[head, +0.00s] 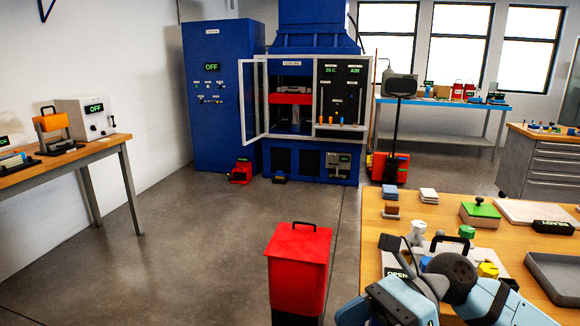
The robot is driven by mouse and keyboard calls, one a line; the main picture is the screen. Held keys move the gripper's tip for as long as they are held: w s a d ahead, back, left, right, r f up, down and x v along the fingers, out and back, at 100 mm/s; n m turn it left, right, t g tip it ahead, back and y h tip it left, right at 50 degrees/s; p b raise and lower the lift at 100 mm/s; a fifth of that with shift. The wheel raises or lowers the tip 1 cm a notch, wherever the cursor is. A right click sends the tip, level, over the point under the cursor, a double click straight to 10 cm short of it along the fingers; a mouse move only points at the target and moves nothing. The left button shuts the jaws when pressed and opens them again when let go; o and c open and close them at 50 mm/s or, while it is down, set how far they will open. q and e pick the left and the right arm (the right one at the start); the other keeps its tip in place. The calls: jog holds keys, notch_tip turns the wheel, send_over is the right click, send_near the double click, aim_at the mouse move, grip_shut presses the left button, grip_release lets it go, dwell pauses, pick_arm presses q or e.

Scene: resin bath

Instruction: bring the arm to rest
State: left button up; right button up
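My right arm (456,277), with light blue and dark grey links, comes in at the bottom right and is folded over the near edge of the wooden table (376,215). Dark finger-like parts that look like my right gripper (402,252) show at its left side. The links and small items around them hide whether they are open or shut. I cannot see anything held. My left arm and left gripper are not in view.
A red bin (298,257) stands on the floor left of the table. A green-topped block (480,213), a grey tray (556,277) and small knobs crowd the tabletop. A blue machine (312,95) with an open door stands behind. The left-centre floor is clear.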

jog(key=w+d+f+n+t+h, duration=0.15)
jog(key=f+n+t, duration=0.45)
jog(key=n+t, duration=0.85)
jog(key=w+d+f+n+t+h, duration=0.15)
jog(key=f+n+t, duration=0.55)
jog(key=n, duration=1.2)
jog(key=s+d+f+m+g+h, duration=0.2)
jog(key=s+f+m+h, duration=0.2)
jog(key=s+f+m, duration=0.4)
jog(key=s+d+f+m+g+h, duration=0.35)
jog(key=f+m, duration=0.25)
jog(key=f, duration=0.4)
pick_arm(q)
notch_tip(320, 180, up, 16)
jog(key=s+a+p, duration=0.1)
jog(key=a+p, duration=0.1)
jog(key=p, duration=2.3)
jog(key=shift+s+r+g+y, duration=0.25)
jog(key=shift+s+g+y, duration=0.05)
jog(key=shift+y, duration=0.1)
pick_arm(e)
notch_tip(320, 180, up, 17)
jog(key=s+d, duration=0.1)
jog(key=shift+s+d, duration=0.15)
jog(key=shift+s, duration=0.25)
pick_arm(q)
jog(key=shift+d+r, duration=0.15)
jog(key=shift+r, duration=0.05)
pick_arm(e)
jog(key=shift+h, duration=0.25)
